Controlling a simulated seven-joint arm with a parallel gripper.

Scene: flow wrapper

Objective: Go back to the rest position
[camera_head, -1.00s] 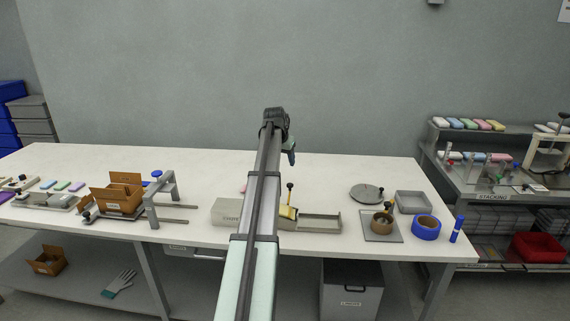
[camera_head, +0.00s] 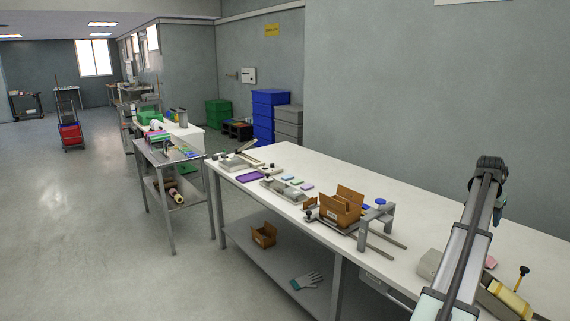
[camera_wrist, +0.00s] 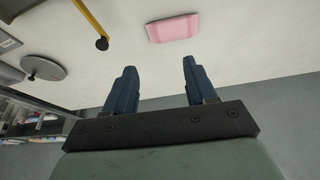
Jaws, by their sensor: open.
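My gripper (camera_wrist: 157,82) is open and empty in the wrist view, with its two dark blue fingers spread apart. A pink block (camera_wrist: 173,28) lies on the white table beyond the fingertips, apart from them. In the head view my arm rises over the right part of the white table (camera_head: 400,190). My gripper's fingers are small there, near the wrist end at the right (camera_head: 501,201). The pink block shows only partly beside my arm (camera_head: 491,262).
An open cardboard box (camera_head: 342,208) stands on the table beside a grey metal frame (camera_head: 377,224). A yellow part with a black-knobbed lever (camera_head: 522,275) is right of my arm. Blue bins (camera_head: 268,115) stand beyond the table. The floor at left is open.

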